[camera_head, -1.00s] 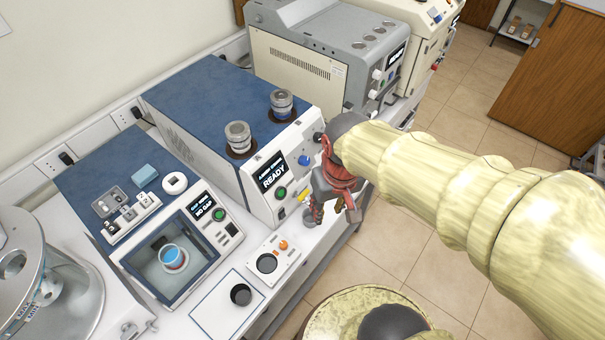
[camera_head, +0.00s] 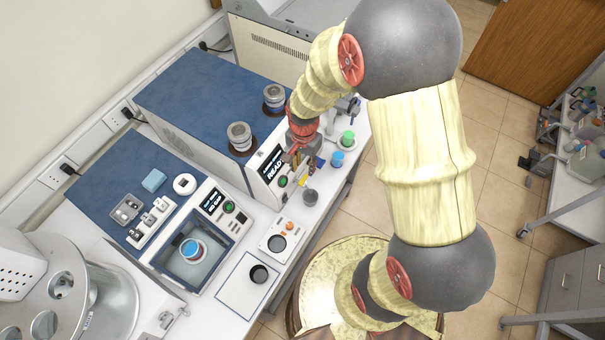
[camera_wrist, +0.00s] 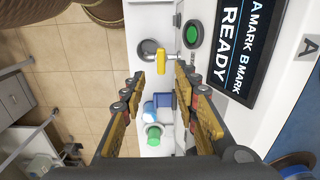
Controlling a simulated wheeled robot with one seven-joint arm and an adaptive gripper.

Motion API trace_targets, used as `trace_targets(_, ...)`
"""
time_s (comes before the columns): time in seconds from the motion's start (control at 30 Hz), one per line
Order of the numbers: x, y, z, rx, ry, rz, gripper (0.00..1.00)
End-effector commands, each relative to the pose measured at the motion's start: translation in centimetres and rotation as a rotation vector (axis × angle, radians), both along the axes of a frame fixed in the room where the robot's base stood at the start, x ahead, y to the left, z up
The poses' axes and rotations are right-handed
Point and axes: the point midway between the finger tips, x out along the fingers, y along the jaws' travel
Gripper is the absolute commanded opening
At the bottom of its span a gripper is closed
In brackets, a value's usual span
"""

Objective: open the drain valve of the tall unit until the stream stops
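The tall unit (camera_head: 200,105) is a blue-topped box with a READY display, which also shows in the wrist view (camera_wrist: 245,45). In the wrist view a yellow valve handle (camera_wrist: 161,61) sticks out from its front face on a metal stem. A grey metal cup (camera_wrist: 148,47) stands by the valve; it also shows in the head view (camera_head: 310,197). My gripper (camera_wrist: 160,82) is open and empty, its fingers pointing toward the handle, with the right finger close to the stem. In the head view my gripper (camera_head: 300,155) hangs at the unit's front. I cannot make out a stream.
A green button (camera_wrist: 193,34) sits beside the display. Blue-capped (camera_head: 337,158) and green-capped (camera_head: 347,138) containers stand on the bench near the gripper. Two metal cylinders, one nearer (camera_head: 239,136), stand on the unit's top. A small panel (camera_head: 277,240) lies in front.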

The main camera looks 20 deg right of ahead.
Motion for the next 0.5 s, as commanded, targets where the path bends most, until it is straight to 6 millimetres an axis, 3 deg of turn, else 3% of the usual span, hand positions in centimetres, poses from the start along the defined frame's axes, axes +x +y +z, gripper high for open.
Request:
trace_targets(0.17, 0.1, 0.0, -0.6, 0.000, -0.003, -0.037, 0.30)
trace_targets(0.5, 0.0, 0.0, -5.5, 0.000, 0.000, -0.035, 0.30)
